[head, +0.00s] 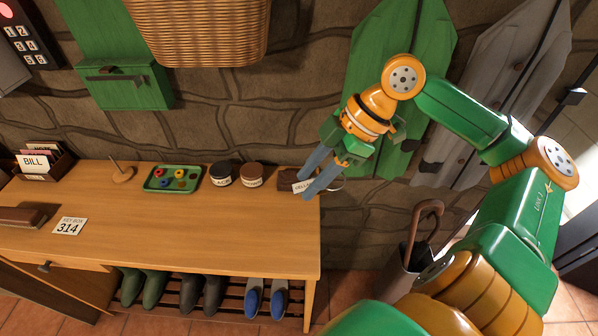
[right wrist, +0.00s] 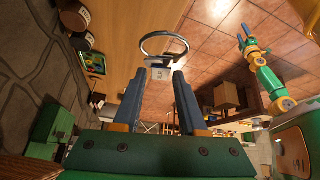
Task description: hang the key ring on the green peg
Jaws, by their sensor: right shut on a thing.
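My right gripper (head: 309,184) is above the right end of the wooden bench, its two blue-grey fingers pointing down and left. In the right wrist view the gripper (right wrist: 160,78) is shut on the key ring (right wrist: 164,45); the dark metal loop stands out just past the fingertips. A small pale tag (right wrist: 159,74) shows between the tips. I cannot make out a green peg for certain. My left gripper (right wrist: 244,38) shows small in the right wrist view; its jaws are unclear.
The bench (head: 190,245) holds a green tray (head: 150,187) of coloured pieces, two round tins (head: 221,174) (head: 252,175), a spike on a wooden base (head: 122,174) and a number card (head: 69,227). Green boards (head: 380,50) hang behind my gripper. An umbrella stand (head: 405,272) is right of the bench.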

